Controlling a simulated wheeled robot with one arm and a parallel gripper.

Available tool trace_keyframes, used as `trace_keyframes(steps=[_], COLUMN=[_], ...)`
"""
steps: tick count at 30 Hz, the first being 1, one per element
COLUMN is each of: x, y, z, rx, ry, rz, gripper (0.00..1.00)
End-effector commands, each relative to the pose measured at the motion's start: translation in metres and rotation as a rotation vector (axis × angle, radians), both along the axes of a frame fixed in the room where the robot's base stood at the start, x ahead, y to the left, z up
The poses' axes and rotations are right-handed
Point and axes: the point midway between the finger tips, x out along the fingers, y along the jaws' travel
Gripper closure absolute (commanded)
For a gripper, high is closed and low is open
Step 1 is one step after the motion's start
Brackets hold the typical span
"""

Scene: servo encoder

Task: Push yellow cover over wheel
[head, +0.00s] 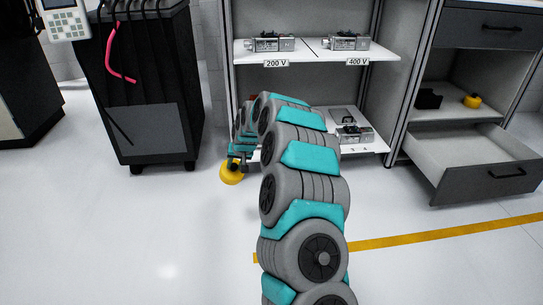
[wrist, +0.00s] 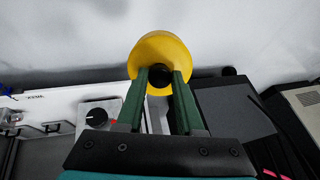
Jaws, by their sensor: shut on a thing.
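A round yellow cover (wrist: 160,45) with a black knob-like middle (wrist: 158,76) is at my fingertips in the wrist view. My gripper (wrist: 160,82) has its two green fingers on either side of that black part, shut on the cover. In the head view the yellow cover (head: 230,176) hangs at the end of my arm, in front of the shelf unit's left edge and apart from the shelves. The fingers are small there and partly hidden by my arm. I cannot make out the wheel for certain in either view.
Shelves (head: 317,54) labelled 200 V and 400 V hold metal servo units (head: 270,42). A lower shelf holds another unit (head: 353,134). A black cabinet (head: 150,90) stands left. At right, an open drawer (head: 490,165) juts out below another yellow piece (head: 472,101).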

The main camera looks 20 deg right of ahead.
Motion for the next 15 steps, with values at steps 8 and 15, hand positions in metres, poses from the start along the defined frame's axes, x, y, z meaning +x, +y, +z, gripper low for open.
trace_keyframes(steps=[8, 15], x=[0.032, 0.04], y=[-0.025, -0.035], z=[-0.038, -0.045], rx=[0.045, 0.049], ry=[-0.23, -0.303], rz=[-0.116, -0.148], gripper=[1.0, 1.0])
